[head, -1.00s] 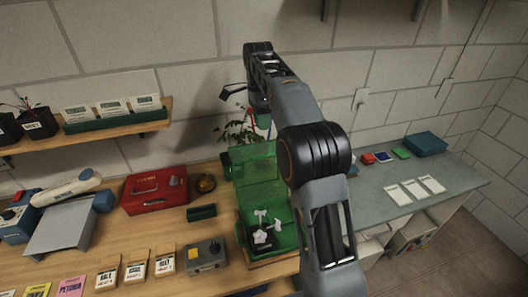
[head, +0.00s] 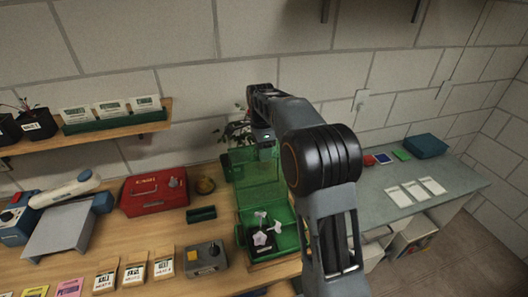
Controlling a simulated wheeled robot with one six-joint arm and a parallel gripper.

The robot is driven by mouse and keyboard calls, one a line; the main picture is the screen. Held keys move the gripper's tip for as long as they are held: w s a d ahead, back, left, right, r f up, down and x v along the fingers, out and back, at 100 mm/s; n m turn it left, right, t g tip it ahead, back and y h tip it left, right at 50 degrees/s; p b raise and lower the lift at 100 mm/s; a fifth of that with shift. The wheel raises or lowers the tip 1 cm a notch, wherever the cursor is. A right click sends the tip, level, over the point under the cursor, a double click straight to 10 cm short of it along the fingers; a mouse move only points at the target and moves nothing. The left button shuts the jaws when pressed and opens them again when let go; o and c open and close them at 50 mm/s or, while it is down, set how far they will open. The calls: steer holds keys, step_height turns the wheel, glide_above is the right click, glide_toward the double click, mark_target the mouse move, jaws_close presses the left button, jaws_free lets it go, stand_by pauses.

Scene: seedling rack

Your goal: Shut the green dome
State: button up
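The green dome is a see-through green box on the wooden bench, with its lid (head: 252,172) standing up open at the back. My gripper (head: 266,146) is just above and behind the lid's top edge, pointing down. I cannot tell whether it touches the lid. Its fingertips are small and dark, so whether they are open or shut is unclear. My arm hides the space to the right of the dome.
A red box (head: 153,194), a small green tray (head: 201,214) and a grey control box (head: 205,257) with a yellow button stand left of the dome. A leafy plant (head: 232,132) is behind it. A grey-topped counter (head: 450,185) lies to the right.

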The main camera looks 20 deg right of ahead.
jaws_close()
stand_by(0.5)
